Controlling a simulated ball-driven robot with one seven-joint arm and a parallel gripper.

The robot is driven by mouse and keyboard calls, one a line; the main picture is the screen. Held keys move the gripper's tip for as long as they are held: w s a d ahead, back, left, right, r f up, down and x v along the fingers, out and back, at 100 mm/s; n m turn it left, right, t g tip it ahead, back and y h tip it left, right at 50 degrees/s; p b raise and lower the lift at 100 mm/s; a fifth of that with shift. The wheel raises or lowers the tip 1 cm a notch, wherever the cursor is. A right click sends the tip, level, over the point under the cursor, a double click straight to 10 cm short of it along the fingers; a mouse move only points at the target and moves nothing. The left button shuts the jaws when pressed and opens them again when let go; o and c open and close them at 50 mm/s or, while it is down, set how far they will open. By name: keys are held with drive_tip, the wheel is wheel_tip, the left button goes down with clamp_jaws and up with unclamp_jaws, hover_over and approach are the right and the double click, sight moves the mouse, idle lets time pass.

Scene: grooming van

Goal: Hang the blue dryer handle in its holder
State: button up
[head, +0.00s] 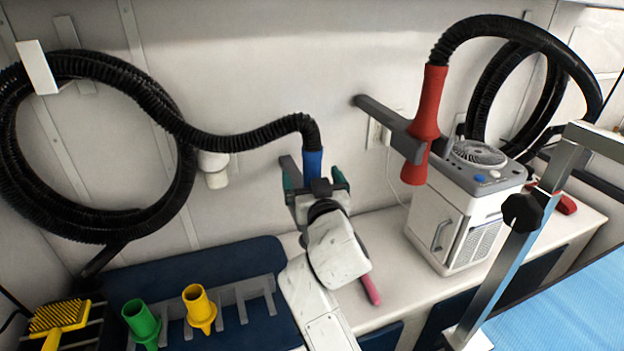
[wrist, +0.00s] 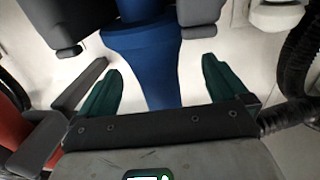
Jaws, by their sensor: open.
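The blue dryer handle (head: 312,164) hangs at the end of a black hose (head: 255,138) near the back wall. In the wrist view the blue handle (wrist: 150,75) passes between the two grey prongs of its holder (wrist: 200,12), its wide part level with them. In the head view only a bit of that holder (head: 289,166) shows beside the handle. My gripper (head: 317,183) is open, its green fingers on either side of the handle. The wrist view shows gaps between the fingers of my gripper (wrist: 162,90) and the handle. My gripper hides the handle's lower part in the head view.
A red handle (head: 429,105) sits in a grey wall holder (head: 385,117) to the right, above a white dryer unit (head: 463,212). A pink-handled tool (head: 370,289) lies on the counter. Green (head: 141,324) and yellow (head: 199,308) nozzles stand front left. A metal post (head: 515,255) stands right.

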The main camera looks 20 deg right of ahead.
idle(0.4)
drive_tip(key=s+a, duration=0.1)
drive_tip(key=s, duration=0.9)
drive_tip(key=shift+a, duration=0.15)
idle(1.2)
idle(0.4)
drive_tip(key=s+d+f+g, duration=0.45)
drive_tip(key=s+f, duration=0.25)
drive_tip(key=f, duration=0.3)
drive_tip(key=s+d+f+g, duration=0.4)
drive_tip(key=s+d+f, duration=0.15)
drive_tip(key=f, duration=0.45)
drive_tip(key=s+f+g+y, duration=0.1)
drive_tip(key=s+f+g, duration=0.3)
drive_tip(key=s, duration=0.7)
drive_tip(key=s+f+n+g+y, duration=0.1)
drive_tip(key=s+f+g, duration=0.3)
drive_tip(key=s, duration=0.8)
wheel_tip(320, 180, down, 2)
drive_tip(key=shift+a+f, duration=0.1)
drive_tip(key=shift+a, duration=0.35)
drive_tip(key=shift+g, duration=0.25)
drive_tip(key=shift+c, duration=0.2)
